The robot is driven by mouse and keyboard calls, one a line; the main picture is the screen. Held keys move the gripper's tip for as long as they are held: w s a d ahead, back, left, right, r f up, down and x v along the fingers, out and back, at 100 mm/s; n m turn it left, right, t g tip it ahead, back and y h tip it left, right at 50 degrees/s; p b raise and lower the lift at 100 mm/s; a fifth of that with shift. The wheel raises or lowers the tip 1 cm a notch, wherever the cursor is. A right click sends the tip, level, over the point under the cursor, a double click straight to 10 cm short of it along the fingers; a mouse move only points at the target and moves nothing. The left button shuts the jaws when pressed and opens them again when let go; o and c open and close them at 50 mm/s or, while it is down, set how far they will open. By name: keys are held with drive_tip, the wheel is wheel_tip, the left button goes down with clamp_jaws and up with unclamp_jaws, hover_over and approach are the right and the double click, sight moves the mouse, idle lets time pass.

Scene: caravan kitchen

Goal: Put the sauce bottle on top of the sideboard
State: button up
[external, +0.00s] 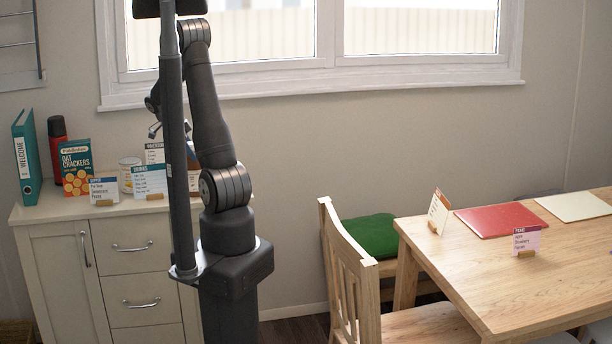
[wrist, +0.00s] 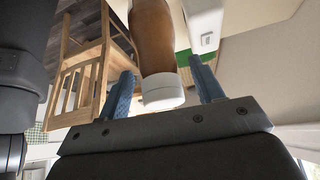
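The sauce bottle shows in the wrist view as a brown bottle (wrist: 155,40) with a white cap (wrist: 161,91), its body running out of the top of the picture. My gripper (wrist: 163,72) has its two blue fingers on either side of the bottle, near the cap, and appears to hold it; the contact is not fully clear. In the external view my arm stands in front of the cream sideboard (external: 60,285) and hides most of the gripper and the bottle. The left part of the sideboard top (external: 37,211) shows beside the arm.
On the sideboard stand a green binder (external: 27,157), a red flask (external: 58,150), an Oat Crackers box (external: 76,168), a pale tin (external: 129,175) and label cards (external: 104,191). A wooden chair (external: 348,275) and table (external: 480,270) are at right.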

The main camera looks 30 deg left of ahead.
sight(190, 143)
drive_tip(key=shift+r, duration=0.15)
drive_tip(key=v, duration=1.2)
drive_tip(key=x, duration=1.2)
drive_tip(key=shift+d+f, duration=0.1)
drive_tip(key=shift+f, duration=0.15)
wheel_tip(190, 143, up, 3)
drive_tip(key=shift+f, duration=0.15)
drive_tip(key=shift+r, duration=0.6)
